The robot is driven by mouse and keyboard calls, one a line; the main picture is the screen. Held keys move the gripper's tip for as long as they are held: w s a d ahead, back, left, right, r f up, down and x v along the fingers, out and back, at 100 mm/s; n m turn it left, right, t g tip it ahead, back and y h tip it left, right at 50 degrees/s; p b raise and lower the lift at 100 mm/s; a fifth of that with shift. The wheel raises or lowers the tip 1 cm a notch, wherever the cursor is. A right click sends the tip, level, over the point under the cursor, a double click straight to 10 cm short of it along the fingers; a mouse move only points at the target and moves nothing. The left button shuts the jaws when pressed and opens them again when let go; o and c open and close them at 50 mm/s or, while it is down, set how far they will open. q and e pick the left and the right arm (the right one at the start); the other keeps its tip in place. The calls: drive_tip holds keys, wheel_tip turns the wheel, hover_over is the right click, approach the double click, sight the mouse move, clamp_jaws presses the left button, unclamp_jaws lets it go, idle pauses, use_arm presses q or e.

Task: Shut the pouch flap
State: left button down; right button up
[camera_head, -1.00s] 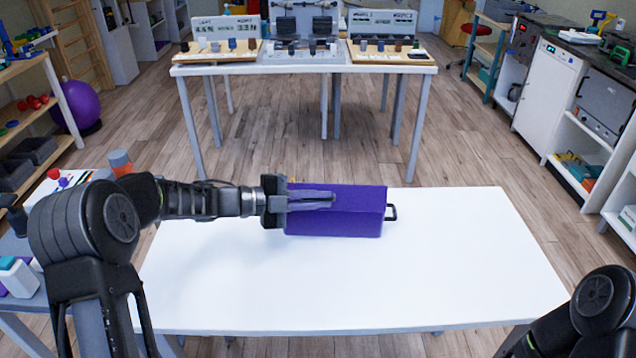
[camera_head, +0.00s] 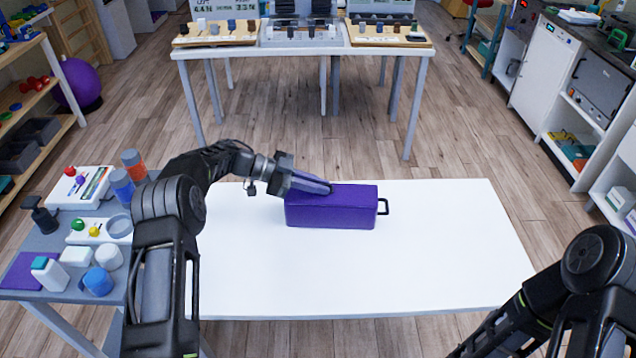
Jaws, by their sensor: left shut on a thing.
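The purple pouch (camera_head: 335,214) lies on the white table (camera_head: 400,270) as a long box shape, with a black handle loop on its right end. Its top face looks flat, and the flap's edge cannot be made out clearly. My left gripper (camera_head: 322,186) reaches in from the left, its fingers slanting down to the right at the top back edge of the pouch. It is shut on the pouch flap, with the gripped part hidden by the fingers. My right gripper is out of view; only part of the right arm shows at lower right.
The white table is clear around the pouch. A grey side table (camera_head: 60,243) at left holds bottles, jars and small trays, close to my left arm. A bench (camera_head: 300,50) with display boards stands at the back, beyond open floor.

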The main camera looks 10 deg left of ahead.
use_arm(q)
drive_tip(key=shift+w+a+f+n+g, duration=0.1)
drive_tip(key=shift+w+f+n+g, duration=0.3)
drive_tip(key=shift+n, duration=0.3)
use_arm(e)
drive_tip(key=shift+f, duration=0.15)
use_arm(q)
drive_tip(key=shift+r, duration=0.1)
drive_tip(key=c, duration=1.5)
unclamp_jaws()
